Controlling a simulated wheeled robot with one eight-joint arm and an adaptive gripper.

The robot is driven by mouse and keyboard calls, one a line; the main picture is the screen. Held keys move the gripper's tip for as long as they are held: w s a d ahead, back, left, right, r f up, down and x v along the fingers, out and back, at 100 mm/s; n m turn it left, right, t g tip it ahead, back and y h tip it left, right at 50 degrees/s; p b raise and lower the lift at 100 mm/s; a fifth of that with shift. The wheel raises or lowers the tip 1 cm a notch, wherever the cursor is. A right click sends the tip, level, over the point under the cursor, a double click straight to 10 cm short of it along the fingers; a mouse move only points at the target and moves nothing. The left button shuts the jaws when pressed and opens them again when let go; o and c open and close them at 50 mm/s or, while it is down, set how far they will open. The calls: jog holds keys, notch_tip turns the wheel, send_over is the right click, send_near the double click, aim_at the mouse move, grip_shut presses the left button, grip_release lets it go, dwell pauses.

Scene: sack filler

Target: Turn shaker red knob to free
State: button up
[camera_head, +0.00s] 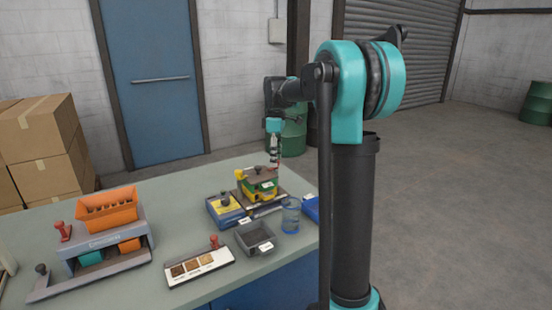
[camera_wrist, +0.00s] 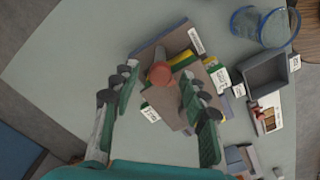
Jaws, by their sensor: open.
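The shaker (camera_head: 257,181) stands on the table as a stack of green and yellow layers with a brown top. Its red knob (camera_wrist: 160,73) shows in the wrist view as a round red head over the brown plate. My gripper (camera_head: 274,156) is above the shaker, pointing down. In the wrist view, my gripper (camera_wrist: 159,84) is open, with one finger on each side of the knob in the picture. I cannot tell whether the fingertips are level with the knob. No finger visibly touches it. Small white labels (camera_wrist: 195,40) surround the shaker; their text is unreadable.
A blue-and-yellow unit (camera_head: 226,210) sits left of the shaker. A grey tray (camera_head: 241,239) and a clear blue-rimmed container (camera_head: 291,215) stand in front. A sample strip (camera_head: 199,266) and an orange-hopper machine (camera_head: 105,235) are further left. The table's back left is clear.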

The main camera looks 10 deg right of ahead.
jog(key=shift+f, duration=0.2)
grip_shut()
